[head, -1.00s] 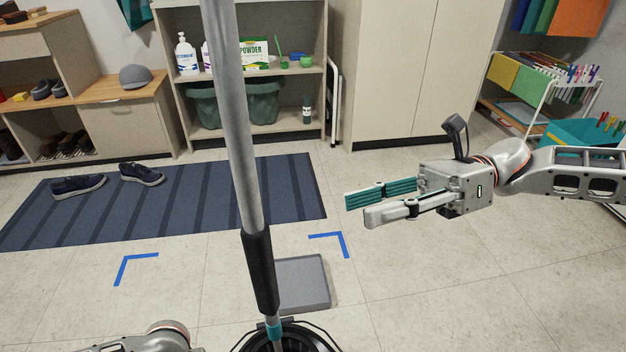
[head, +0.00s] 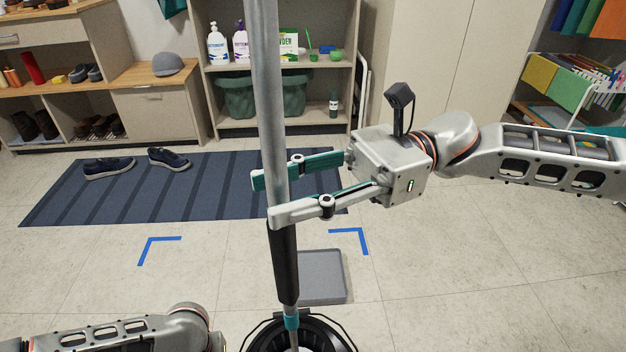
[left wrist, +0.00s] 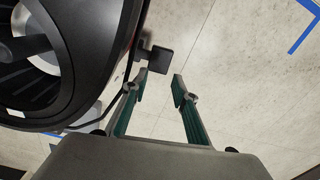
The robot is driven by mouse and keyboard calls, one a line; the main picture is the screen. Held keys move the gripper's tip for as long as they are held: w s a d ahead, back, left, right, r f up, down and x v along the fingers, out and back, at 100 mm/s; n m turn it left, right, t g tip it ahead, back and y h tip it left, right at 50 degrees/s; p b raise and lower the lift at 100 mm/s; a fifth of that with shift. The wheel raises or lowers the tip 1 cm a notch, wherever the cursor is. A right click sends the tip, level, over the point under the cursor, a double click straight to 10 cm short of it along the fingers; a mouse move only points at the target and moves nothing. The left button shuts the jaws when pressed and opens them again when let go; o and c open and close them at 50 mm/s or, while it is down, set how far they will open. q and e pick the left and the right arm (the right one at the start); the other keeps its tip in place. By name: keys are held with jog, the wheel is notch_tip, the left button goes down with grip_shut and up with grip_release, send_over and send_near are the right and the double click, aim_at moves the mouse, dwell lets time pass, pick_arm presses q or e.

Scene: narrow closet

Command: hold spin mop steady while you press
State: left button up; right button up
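The spin mop's grey pole (head: 265,80) stands nearly upright in the head view, with a black sleeve (head: 284,265) lower down. Its foot goes down into the black bucket (head: 262,340) at the bottom edge. My right gripper (head: 262,199) is at the pole just above the sleeve, its fingers apart; I cannot tell if they touch the pole. In the left wrist view my left gripper (left wrist: 160,78) is open and empty. A small black block-like part (left wrist: 159,61) beside the bucket (left wrist: 95,50) lies just beyond its tips.
A grey flat pad (head: 322,277) lies on the floor right of the pole, near blue corner marks (head: 350,236). A striped dark mat (head: 215,185) with shoes (head: 108,168) lies farther back. Shelves (head: 280,125) and a cabinet (head: 430,60) line the back. Floor at right is clear.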

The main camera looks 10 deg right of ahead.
jog(key=shift+s+a, duration=0.15)
jog(key=shift+a, duration=0.35)
grip_shut()
dwell(0.3)
